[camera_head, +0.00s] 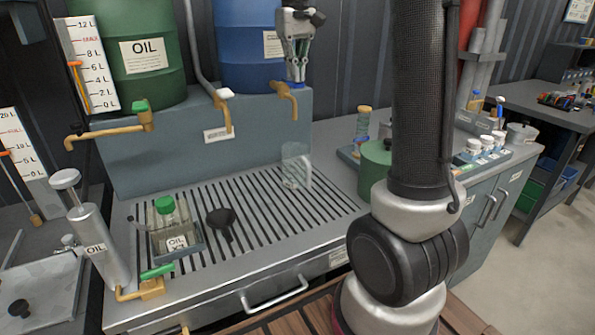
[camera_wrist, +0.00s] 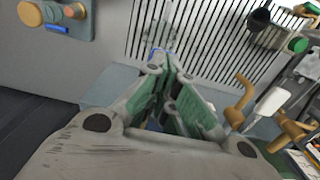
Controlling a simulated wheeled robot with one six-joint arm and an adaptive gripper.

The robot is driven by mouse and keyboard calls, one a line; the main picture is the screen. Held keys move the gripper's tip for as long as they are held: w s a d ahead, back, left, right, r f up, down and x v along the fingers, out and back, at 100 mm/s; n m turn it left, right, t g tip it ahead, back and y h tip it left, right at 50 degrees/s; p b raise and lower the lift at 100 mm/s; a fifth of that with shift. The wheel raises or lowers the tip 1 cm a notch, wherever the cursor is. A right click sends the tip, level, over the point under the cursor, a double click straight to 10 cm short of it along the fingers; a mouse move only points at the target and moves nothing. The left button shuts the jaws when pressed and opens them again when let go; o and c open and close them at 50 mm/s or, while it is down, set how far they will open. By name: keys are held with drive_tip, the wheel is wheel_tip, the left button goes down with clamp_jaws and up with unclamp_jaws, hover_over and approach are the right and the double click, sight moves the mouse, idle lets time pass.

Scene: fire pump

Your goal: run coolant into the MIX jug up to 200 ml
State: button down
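The clear jug (camera_head: 294,166) stands upright on the slatted drain tray, toward its back right. No liquid shows in it, and its marks are too small to read. In the wrist view the jug (camera_wrist: 163,38) is faint beyond my fingertips. The brass tap (camera_head: 284,94) comes out of the grey block below the blue drum (camera_head: 243,48), its spout near above the jug. My gripper (camera_head: 296,78) points down over this tap, its fingers drawn together around the small blue tap handle (camera_head: 298,84). In the wrist view my gripper (camera_wrist: 163,68) hides most of the tap. No stream shows.
Left stand the green OIL drum (camera_head: 137,55), a green-handled brass tap (camera_head: 140,118) and a white-handled tap (camera_head: 225,105). A green canister (camera_head: 374,165) stands to the right.

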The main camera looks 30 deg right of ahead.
drive_tip(key=shift+f, duration=0.95)
idle(5.9)
wheel_tip(320, 180, up, 5)
drive_tip(key=shift+r, duration=0.1)
drive_tip(key=shift+s+r, duration=0.75)
drive_tip(key=shift+r, duration=0.25)
drive_tip(key=shift+s+r, duration=0.75)
drive_tip(key=shift+r, duration=0.2)
